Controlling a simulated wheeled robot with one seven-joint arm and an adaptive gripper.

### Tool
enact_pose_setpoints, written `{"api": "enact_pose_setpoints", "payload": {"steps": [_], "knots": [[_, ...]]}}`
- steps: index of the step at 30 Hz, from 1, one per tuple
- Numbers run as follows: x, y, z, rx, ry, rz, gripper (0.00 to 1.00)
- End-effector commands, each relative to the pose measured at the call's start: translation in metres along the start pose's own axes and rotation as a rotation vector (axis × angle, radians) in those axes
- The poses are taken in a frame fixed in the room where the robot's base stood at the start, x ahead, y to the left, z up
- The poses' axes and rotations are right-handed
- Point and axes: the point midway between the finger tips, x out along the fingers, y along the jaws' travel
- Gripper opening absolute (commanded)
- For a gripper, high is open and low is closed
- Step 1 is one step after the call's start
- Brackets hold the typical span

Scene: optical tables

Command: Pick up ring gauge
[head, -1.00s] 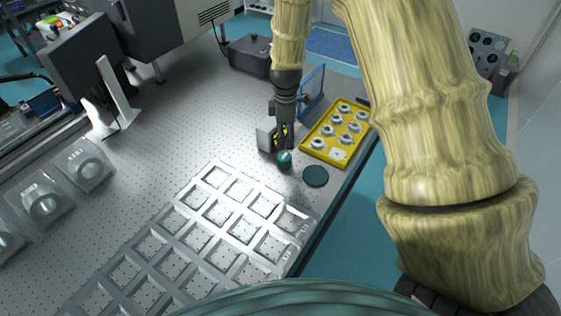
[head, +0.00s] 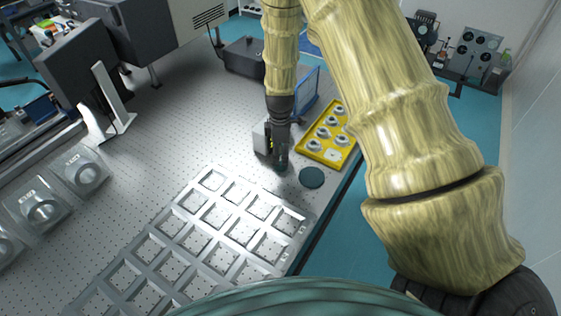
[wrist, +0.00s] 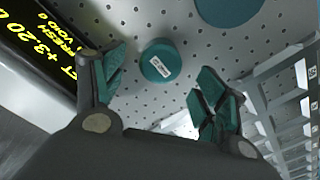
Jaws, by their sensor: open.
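A small round teal piece (wrist: 160,62) with a white label on top, which I take to be the ring gauge, stands on the perforated table. In the wrist view it lies ahead, between the lines of my two open fingers. No hole shows in its top. My gripper (wrist: 160,78) is open and empty, pointing down toward it, and neither finger visibly touches it. In the head view my gripper (head: 281,164) hides most or all of the piece.
A flat dark teal disc (head: 311,177) lies just right of my gripper. A yellow tray (head: 318,156) holds several metal ring-shaped parts. A display box (wrist: 40,50) with yellow text stands close on the left. A metal grid rack (head: 186,207) lies in front.

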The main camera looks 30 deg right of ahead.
Motion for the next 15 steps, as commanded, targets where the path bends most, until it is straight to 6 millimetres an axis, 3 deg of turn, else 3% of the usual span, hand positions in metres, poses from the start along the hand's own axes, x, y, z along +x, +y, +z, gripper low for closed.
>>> {"api": "enact_pose_setpoints", "payload": {"steps": [9, 15], "knots": [[0.033, 0.000, 0.000, 0.001, -0.001, -0.001, 0.72], [0.042, -0.001, 0.000, 0.001, 0.000, 0.000, 0.72]]}}
